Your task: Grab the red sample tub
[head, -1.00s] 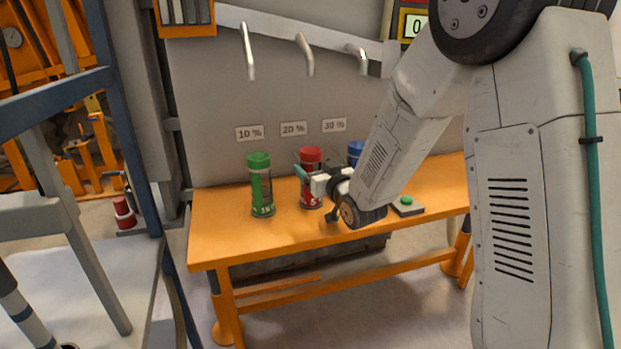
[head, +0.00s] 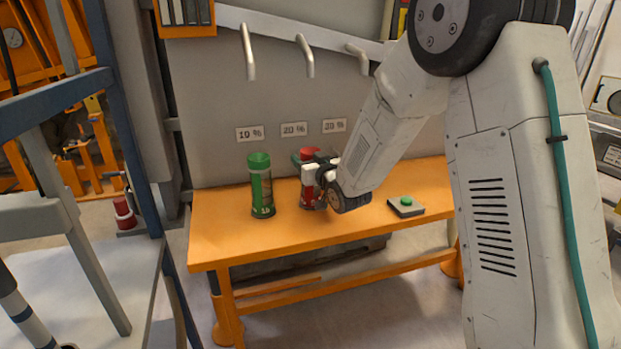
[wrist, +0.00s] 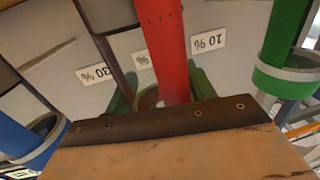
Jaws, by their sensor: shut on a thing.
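The red sample tub (head: 309,154) stands upright on the orange bench below the 20 % label, partly hidden by my gripper. In the wrist view the red tub (wrist: 165,45) rises between the two green fingers. My gripper (wrist: 163,92) is shut on it, with a finger at each side. In the head view my gripper (head: 307,168) reaches in from the right and covers part of the tub's upper body.
A green tub (head: 261,188) stands just left of the red one. A blue tub (wrist: 38,140) shows in the wrist view but is hidden in the head view. A green-button box (head: 406,205) sits to the right. The orange bench (head: 225,235) is clear at its front left.

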